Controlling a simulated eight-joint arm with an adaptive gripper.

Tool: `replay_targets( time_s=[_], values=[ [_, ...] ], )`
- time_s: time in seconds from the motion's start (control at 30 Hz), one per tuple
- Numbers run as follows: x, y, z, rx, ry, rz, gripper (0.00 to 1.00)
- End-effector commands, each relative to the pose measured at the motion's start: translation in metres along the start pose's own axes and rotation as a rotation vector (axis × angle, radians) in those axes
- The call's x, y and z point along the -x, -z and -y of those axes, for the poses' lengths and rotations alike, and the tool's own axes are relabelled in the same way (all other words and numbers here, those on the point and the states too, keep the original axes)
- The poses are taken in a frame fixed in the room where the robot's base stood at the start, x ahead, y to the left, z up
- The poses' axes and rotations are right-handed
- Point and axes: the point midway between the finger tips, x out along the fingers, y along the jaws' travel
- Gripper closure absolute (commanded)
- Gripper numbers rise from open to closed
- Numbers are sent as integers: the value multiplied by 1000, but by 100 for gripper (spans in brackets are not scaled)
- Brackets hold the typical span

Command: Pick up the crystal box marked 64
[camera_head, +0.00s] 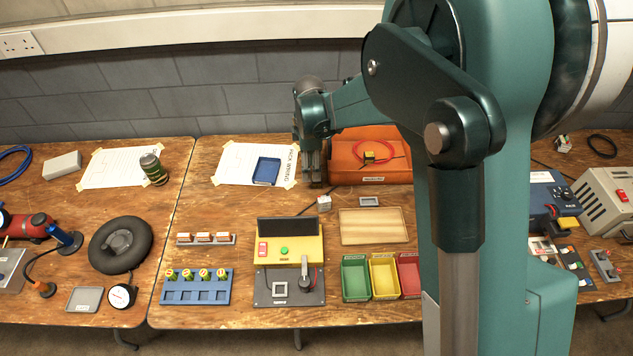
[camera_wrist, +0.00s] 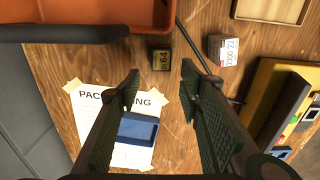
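The small dark crystal box marked 64 (camera_wrist: 161,57) stands on the wooden bench in the wrist view, with yellow print on its top. My gripper (camera_wrist: 160,73) is open and empty, its two fingers apart on either side of the line toward the box. The box lies just ahead of the fingertips, roughly centred between them, and looks untouched. In the head view my gripper (camera_head: 313,168) points down beside the orange case; I cannot make out the 64 box there.
A pale cube with a printed label (camera_wrist: 225,50) sits right of the 64 box, a black cable running close by. The orange case (camera_wrist: 60,12) is at upper left. A blue tray (camera_wrist: 136,132) lies on the paper sheet. The yellow device (camera_head: 290,245) stands nearer the front.

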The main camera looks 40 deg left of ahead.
Motion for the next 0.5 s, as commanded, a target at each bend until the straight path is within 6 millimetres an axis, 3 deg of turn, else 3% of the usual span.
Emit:
replay_targets(
  time_s=[0.5],
  values=[
    [-10, 0, 0, 0, 0, 0, 63]
  ],
)
